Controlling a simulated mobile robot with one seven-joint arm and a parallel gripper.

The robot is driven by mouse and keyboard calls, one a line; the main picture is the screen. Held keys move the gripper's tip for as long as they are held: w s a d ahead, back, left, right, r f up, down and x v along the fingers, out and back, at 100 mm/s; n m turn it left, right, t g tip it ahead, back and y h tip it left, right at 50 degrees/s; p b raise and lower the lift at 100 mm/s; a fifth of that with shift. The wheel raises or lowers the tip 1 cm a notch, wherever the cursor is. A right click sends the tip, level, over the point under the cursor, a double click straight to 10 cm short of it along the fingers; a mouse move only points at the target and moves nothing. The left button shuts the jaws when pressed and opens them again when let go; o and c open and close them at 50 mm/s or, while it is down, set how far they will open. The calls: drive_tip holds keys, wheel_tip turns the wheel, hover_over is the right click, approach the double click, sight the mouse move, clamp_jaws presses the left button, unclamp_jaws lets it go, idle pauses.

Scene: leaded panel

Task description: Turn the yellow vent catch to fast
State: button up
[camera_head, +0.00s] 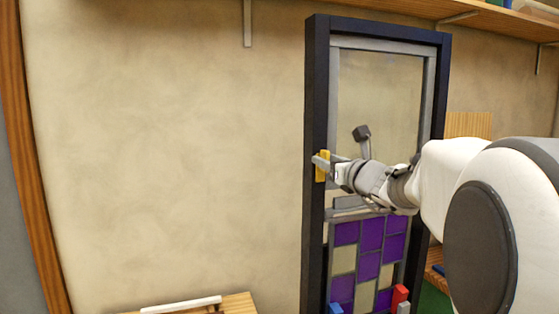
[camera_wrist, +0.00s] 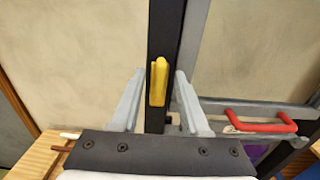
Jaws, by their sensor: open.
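The yellow vent catch (camera_head: 321,167) is on the left post of the dark frame (camera_head: 315,100), at mid height. In the wrist view the yellow catch (camera_wrist: 158,82) stands upright along the dark post (camera_wrist: 166,30). My gripper (camera_wrist: 158,85) is open, with one finger to the left of the catch and one to the right, apart from it in the picture. In the head view my gripper (camera_head: 327,160) is at the catch and partly covers it. I cannot tell how deep the fingers reach around it.
A red handle (camera_wrist: 262,125) sits on a grey bar right of my gripper. Purple and cream panes (camera_head: 370,240) fill the lower panel. Red (camera_head: 400,294) and blue (camera_head: 335,308) blocks are near its foot. A wooden table (camera_head: 238,302) stands lower left. A shelf (camera_head: 480,15) runs above.

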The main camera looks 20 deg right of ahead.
drive_tip(key=shift+c, duration=0.3)
clamp_jaws()
drive_tip(key=shift+b, duration=0.4)
drive_tip(key=shift+a+f+n+b, duration=0.15)
drive_tip(key=shift+n+b, duration=4.35)
drive_tip(key=shift+b, duration=0.25)
drive_tip(key=shift+a+f+n+b, duration=0.1)
drive_tip(key=shift+n+b, duration=4.4)
drive_tip(key=shift+b, duration=0.25)
